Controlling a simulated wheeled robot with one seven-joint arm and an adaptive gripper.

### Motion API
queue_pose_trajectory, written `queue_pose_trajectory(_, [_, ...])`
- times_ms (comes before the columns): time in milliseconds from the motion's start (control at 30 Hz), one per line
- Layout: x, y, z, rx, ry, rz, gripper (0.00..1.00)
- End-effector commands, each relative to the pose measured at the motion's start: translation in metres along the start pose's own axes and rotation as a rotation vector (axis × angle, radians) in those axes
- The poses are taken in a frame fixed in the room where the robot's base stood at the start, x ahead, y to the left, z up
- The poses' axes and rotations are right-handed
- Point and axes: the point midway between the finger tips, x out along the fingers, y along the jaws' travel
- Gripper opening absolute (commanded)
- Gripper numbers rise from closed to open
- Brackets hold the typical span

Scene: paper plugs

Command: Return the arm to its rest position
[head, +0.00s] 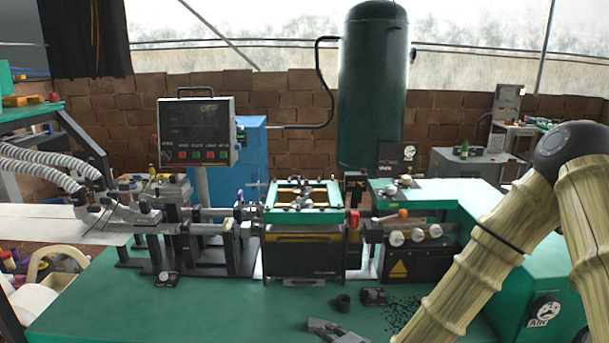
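My arm (488,252), with pale bamboo-like links and a dark round joint, crosses the right side of the head view. It bends at the joint at upper right and runs down-left out of the bottom edge. A grey jointed piece at the bottom edge, left of the arm, looks like the tip of my gripper (335,331). It is low over the green bench top. Most of the gripper is cut off by the frame, so I cannot tell whether it is open or holds anything.
A green bench (215,310) carries a machine with a green frame (303,217). A black cylinder (343,303), a small black block (374,297) and dark scattered bits (402,312) lie near the gripper. A control screen (198,131) stands at left. The bench's front left is clear.

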Motion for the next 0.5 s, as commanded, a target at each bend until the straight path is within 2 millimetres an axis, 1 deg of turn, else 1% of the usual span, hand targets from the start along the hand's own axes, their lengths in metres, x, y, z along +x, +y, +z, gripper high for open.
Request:
queue_pose_trajectory(33, [-0.002, 0.019, 0.005, -0.029, -0.012, 0.039, 0.19])
queue_pose_trajectory(67, [-0.003, 0.031, 0.008, -0.051, -0.019, 0.065, 0.19])
queue_pose_trajectory(133, [-0.009, 0.062, 0.014, -0.107, -0.041, 0.131, 0.19])
queue_pose_trajectory(167, [-0.012, 0.079, 0.017, -0.137, -0.053, 0.167, 0.19])
queue_pose_trajectory(200, [-0.018, 0.099, 0.021, -0.177, -0.07, 0.213, 0.19])
queue_pose_trajectory(267, [-0.028, 0.132, 0.026, -0.241, -0.101, 0.284, 0.19])
queue_pose_trajectory(300, [-0.036, 0.154, 0.03, -0.283, -0.124, 0.334, 0.19])
queue_pose_trajectory(367, [-0.05, 0.186, 0.034, -0.346, -0.162, 0.404, 0.19])
queue_pose_trajectory(400, [-0.06, 0.206, 0.037, -0.388, -0.19, 0.45, 0.19])
queue_pose_trajectory(467, [-0.077, 0.237, 0.041, -0.451, -0.234, 0.519, 0.19])
queue_pose_trajectory(500, [-0.09, 0.256, 0.043, -0.493, -0.266, 0.565, 0.19])
